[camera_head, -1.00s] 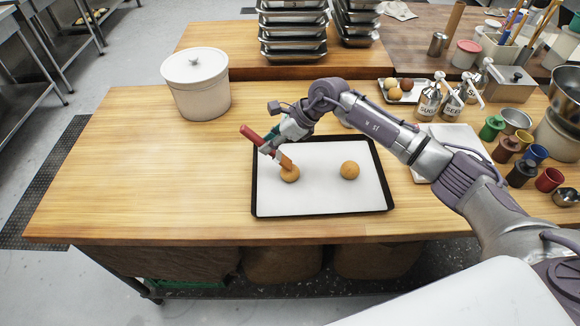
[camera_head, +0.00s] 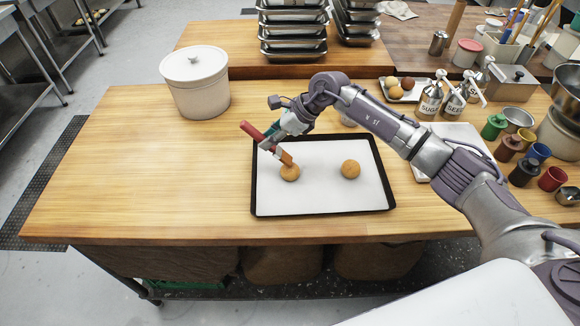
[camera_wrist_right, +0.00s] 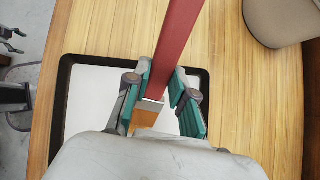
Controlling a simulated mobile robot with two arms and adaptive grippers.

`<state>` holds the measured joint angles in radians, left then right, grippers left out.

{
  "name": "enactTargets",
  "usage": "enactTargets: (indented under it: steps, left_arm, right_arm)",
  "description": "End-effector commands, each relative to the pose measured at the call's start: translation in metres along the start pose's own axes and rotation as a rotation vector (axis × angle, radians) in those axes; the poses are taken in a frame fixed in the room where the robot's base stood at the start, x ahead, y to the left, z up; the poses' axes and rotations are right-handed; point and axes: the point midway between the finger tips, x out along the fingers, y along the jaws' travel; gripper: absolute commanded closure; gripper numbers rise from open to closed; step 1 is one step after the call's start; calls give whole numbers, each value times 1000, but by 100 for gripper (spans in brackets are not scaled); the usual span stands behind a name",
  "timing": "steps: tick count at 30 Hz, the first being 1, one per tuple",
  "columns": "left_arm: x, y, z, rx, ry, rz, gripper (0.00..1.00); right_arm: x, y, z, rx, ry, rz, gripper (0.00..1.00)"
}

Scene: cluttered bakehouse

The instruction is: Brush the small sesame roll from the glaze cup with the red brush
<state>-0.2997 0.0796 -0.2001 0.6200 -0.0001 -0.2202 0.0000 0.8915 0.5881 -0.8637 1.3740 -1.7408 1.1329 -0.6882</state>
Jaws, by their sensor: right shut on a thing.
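My right gripper (camera_head: 277,143) is shut on the red brush (camera_head: 251,131), held slanted above the tray (camera_head: 320,211). In the right wrist view the red handle (camera_wrist_right: 175,45) runs up between the fingers (camera_wrist_right: 160,95). The orange-brown brush head (camera_head: 287,158) is over the left roll (camera_head: 290,174) and appears to touch its top. A similar brown roll (camera_head: 351,170) sits to the right on the white sheet. I cannot tell which cup holds glaze. My left gripper (camera_wrist_right: 14,39) seems to show small at the left edge of the wrist view, its state unclear.
A white lidded crock (camera_head: 197,95) stands at the back left. Shakers (camera_head: 430,98), a green cup (camera_head: 492,127), a blue cup (camera_head: 537,153) and a red cup (camera_head: 551,179) crowd the right. A pale round thing (camera_head: 348,119) is partly behind my arm. The table's left is clear.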

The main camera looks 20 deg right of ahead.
Motion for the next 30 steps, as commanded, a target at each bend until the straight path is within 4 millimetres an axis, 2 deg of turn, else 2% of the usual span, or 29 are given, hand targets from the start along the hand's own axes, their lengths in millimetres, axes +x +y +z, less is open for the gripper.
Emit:
enactTargets:
  steps: [15,30]
  left_arm:
    - [-10,0,-1,0,0,0,20]
    - [10,0,1,0,0,0,20]
  right_arm:
    - [-2,18,1,-1,1,-1,100]
    - [0,0,0,-1,0,-2,100]
